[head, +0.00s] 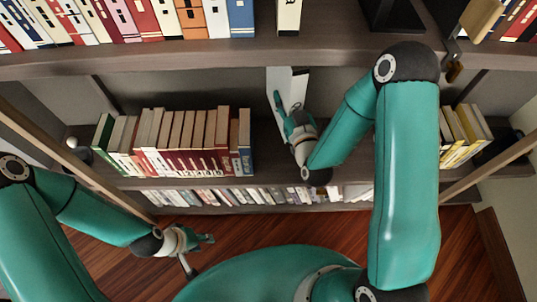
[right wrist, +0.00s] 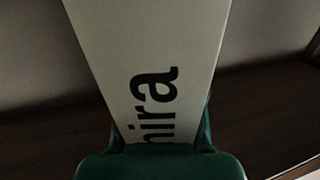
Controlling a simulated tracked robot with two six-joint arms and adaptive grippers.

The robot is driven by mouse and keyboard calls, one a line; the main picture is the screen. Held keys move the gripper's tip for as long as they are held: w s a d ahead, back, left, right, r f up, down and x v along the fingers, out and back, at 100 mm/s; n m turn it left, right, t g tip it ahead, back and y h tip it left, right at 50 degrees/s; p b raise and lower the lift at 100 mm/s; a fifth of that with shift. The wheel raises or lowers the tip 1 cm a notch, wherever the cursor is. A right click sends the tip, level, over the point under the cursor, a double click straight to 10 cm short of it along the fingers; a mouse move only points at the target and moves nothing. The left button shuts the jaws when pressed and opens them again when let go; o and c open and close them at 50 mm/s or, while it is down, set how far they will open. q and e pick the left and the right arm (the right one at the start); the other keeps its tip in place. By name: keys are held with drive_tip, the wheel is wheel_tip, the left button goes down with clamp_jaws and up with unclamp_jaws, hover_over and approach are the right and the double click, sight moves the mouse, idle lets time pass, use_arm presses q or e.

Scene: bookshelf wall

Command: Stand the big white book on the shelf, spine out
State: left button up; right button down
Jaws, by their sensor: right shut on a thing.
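The big white book (head: 276,82) is upright in the open part of the middle shelf (head: 262,160), to the right of a row of books. My right gripper (head: 287,112) is shut on it. In the right wrist view the book (right wrist: 150,60) shows a pale face with large black letters, and the green fingers of the right gripper (right wrist: 160,140) hold its near end from both sides. I cannot tell whether its lower edge touches the shelf. My left gripper (head: 202,256) is open and empty, low in front of the bookcase.
A row of red, white and blue books (head: 180,140) stands to the left on the middle shelf. Yellow and white books (head: 462,132) stand at its right end. The upper shelf edge (head: 230,55) runs above the white book. A lower shelf holds a row of thin cases (head: 240,196).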

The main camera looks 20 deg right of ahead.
sight(272, 93)
drive_tip(key=w+a+f+m+h+b, duration=0.1)
drive_tip(key=b, duration=0.6)
drive_tip(key=a+f+m+h+b, duration=0.1)
drive_tip(key=f+h+b, duration=0.1)
drive_tip(key=b, duration=0.5)
drive_tip(key=w+a+f+h+b, duration=0.1)
drive_tip(key=b, duration=0.7)
drive_tip(key=shift+w+f+m+g, duration=0.2)
drive_tip(key=shift+w+m+g, duration=0.1)
drive_tip(key=shift+m, duration=0.1)
drive_tip(key=shift+f+b, duration=0.35)
drive_tip(key=shift+f, duration=0.2)
wheel_tip(272, 93, down, 19)
drive_tip(key=b, duration=0.6)
drive_tip(key=shift+r, duration=0.1)
drive_tip(key=c, duration=0.7)
unclamp_jaws()
drive_tip(key=shift+s+f, duration=0.15)
drive_tip(key=shift+f, duration=0.15)
